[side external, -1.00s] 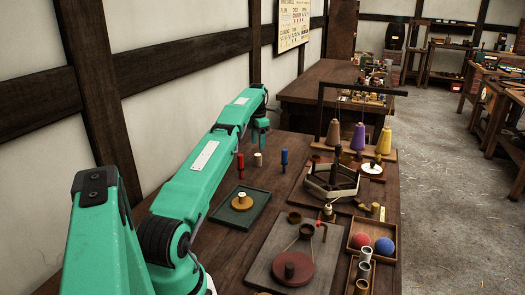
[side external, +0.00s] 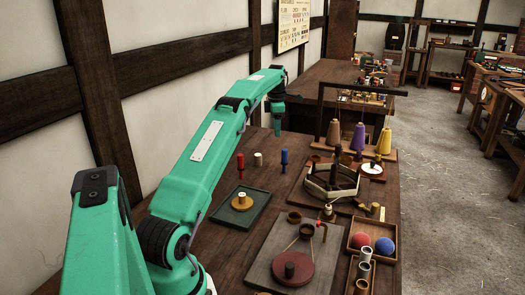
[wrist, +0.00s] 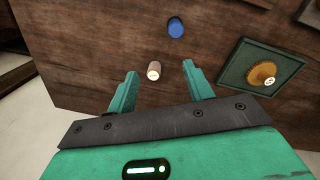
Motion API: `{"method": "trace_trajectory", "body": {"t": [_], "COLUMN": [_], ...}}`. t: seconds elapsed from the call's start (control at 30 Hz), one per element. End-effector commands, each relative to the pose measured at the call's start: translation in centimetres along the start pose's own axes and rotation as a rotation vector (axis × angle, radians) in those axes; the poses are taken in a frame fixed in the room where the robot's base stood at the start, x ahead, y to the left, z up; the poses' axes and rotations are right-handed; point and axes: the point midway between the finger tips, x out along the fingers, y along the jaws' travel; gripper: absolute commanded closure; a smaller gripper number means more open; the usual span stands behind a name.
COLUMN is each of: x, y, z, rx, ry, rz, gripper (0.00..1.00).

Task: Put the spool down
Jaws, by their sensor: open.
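A small cream spool (side external: 258,159) stands upright on the dark table, between a red peg-like piece (side external: 240,162) and a blue one (side external: 284,157). In the wrist view the cream spool (wrist: 153,71) shows between my fingertips, apart from both, with the blue piece (wrist: 176,27) beyond it. My gripper (side external: 278,133) is open and empty, raised above the table behind the spool; the wrist view shows its two spread fingers (wrist: 160,70). A green tray (side external: 226,213) holds a round wooden disc with a cream-topped piece (side external: 241,199); it also shows in the wrist view (wrist: 233,78).
A hexagonal wooden frame (side external: 331,185) and a board with a red-brown disc (side external: 292,269) lie to the right. Tall cones of yarn (side external: 358,138) stand behind them. A box (side external: 364,231) holds a red and a blue ball.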

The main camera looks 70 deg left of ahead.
Motion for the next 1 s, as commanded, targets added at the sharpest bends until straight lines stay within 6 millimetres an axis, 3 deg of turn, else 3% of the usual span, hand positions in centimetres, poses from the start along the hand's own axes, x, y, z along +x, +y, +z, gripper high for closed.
{"method": "trace_trajectory", "body": {"t": [0.03, 0.2, 0.5, 0.73, 1.0], "x": [-1.5, -5.2, -10.9, -14.4, -17.2], "y": [-1.0, -4.3, -11.3, -17.5, -25.1], "z": [1.1, 3.9, 7.2, 8.3, 8.0], "rx": [0.066, 0.283, 0.663, 0.954, 1.294], "ry": [-0.006, -0.022, -0.043, -0.053, -0.059], "rz": [0.011, 0.04, 0.099, 0.148, 0.214], "gripper": [0.48, 0.48, 0.48, 0.48, 0.48]}}
